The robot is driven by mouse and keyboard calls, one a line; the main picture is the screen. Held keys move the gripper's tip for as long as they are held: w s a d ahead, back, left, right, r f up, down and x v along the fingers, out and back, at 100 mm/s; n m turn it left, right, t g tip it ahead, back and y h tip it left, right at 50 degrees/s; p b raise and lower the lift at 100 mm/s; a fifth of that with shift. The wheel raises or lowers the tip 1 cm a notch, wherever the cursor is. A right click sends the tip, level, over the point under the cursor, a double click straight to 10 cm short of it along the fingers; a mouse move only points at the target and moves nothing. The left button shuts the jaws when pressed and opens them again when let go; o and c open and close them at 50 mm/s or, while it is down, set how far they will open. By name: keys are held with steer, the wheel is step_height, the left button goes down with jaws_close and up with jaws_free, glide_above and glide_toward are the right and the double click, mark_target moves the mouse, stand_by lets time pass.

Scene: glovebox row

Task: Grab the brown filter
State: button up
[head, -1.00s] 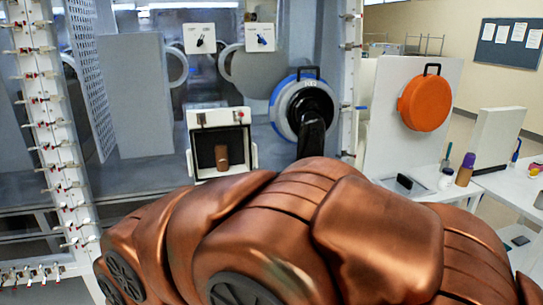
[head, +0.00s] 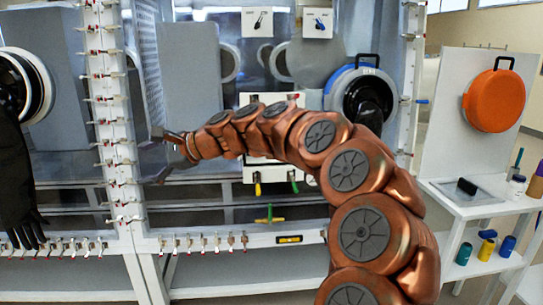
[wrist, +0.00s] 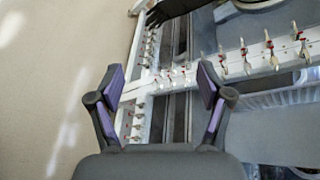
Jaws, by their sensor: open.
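The brown filter is not visible in either view now; my copper arm crosses in front of the white-framed box (head: 252,172) where it stood in the earlier head frame. My gripper (head: 158,155) is at the left end of the arm in the head view, in front of the glovebox, left of the white box. In the wrist view my gripper (wrist: 160,85) is open, its two purple-padded fingers wide apart with nothing between them. Beyond it are a white frame with clamps and bare floor.
A white clamp-lined post (head: 112,120) stands left of my gripper. A black glove (head: 15,170) hangs at far left. A blue-rimmed port (head: 345,85) is behind my arm. At right are an orange round cover (head: 495,100) and a white shelf table (head: 480,205) with bottles.

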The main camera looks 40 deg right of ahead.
steer(key=w+d+m+t+h+b, duration=0.1)
steer(key=w+d+m+t, duration=0.2)
steer(key=d, duration=0.5)
steer(key=w+d+m+t+h+b, duration=0.15)
steer(key=d+m, duration=0.25)
steer(key=d, duration=0.4)
steer(key=s+d+f+m+h+b, duration=0.1)
steer(key=d+f+m+h, duration=0.1)
steer(key=d, duration=0.8)
steer(key=s+d+f+m+t+h, duration=0.1)
steer(key=d+f+m+h, duration=0.2)
steer(key=d+m, duration=0.4)
steer(key=s+d+f+m+t+h+b, duration=0.1)
steer(key=d+m+h, duration=0.3)
steer(key=d, duration=0.9)
steer(key=shift+s+f+m+b, duration=0.3)
steer(key=shift+f, duration=0.45)
steer(key=shift+t, duration=0.25)
steer(key=shift+w+d, duration=0.2)
steer(key=shift+w, duration=1.05)
steer(key=shift+w+d, duration=0.25)
steer(key=shift+w, duration=1.05)
steer(key=shift+w+d, duration=0.2)
steer(key=shift+w, duration=1.05)
steer(key=c, duration=1.4)
steer(key=shift+r, duration=0.15)
